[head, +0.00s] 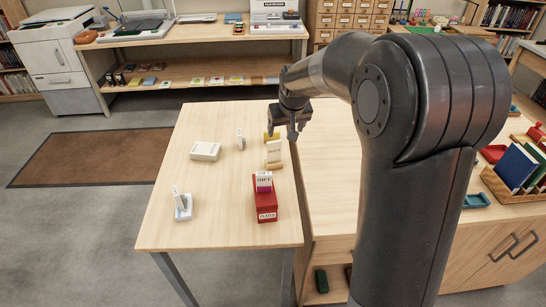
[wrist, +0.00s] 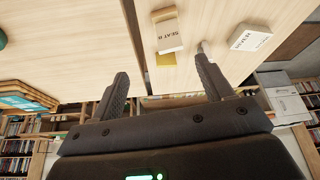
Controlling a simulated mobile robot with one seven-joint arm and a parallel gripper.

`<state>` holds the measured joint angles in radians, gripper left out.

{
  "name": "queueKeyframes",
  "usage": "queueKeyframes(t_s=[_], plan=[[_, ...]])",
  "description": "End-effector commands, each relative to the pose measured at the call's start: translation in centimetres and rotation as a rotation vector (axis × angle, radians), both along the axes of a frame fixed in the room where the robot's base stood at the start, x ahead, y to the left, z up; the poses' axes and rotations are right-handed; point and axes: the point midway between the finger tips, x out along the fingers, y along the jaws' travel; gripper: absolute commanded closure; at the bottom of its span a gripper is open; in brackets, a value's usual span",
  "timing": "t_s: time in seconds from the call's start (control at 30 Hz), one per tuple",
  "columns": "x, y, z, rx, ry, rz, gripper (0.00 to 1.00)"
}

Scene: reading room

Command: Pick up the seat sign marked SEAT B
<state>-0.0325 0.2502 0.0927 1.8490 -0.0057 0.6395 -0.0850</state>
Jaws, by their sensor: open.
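The seat sign marked SEAT B (wrist: 171,38) is a cream block with dark lettering, upside down in the wrist view. It lies just beyond and between my fingertips. In the head view, a cream sign (head: 273,151) stands near the right edge of the pale wooden table (head: 215,237), its lettering not readable there. My gripper (head: 292,133) is above that edge, slightly right of the sign. In the wrist view my gripper (wrist: 163,70) has its two fingers wide apart, with nothing held between them.
A yellow piece (head: 268,137) is right behind the sign. A red box (head: 264,207) with GIFT cards stands in front of it. A white box (head: 205,151), a small white item (head: 240,140) and a white stand (head: 183,205) are to the left. The table's left part is mostly free.

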Motion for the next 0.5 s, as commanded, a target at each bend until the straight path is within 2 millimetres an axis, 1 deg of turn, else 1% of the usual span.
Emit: queueKeyframes(t_s=[0.03, 0.1, 0.2, 0.37, 0.5], plan=[[1.3, 0.4, -1.4, 0.003, 0.008, 0.007, 0.27], [2.7, 0.9, -2.7, 0.007, 0.011, 0.015, 0.27], [4.1, 1.3, -4.1, 0.01, 0.014, 0.024, 0.27], [5.1, 1.7, -5.4, 0.013, 0.014, 0.03, 0.27], [5.8, 1.9, -7.3, 0.013, 0.017, 0.031, 0.27]])
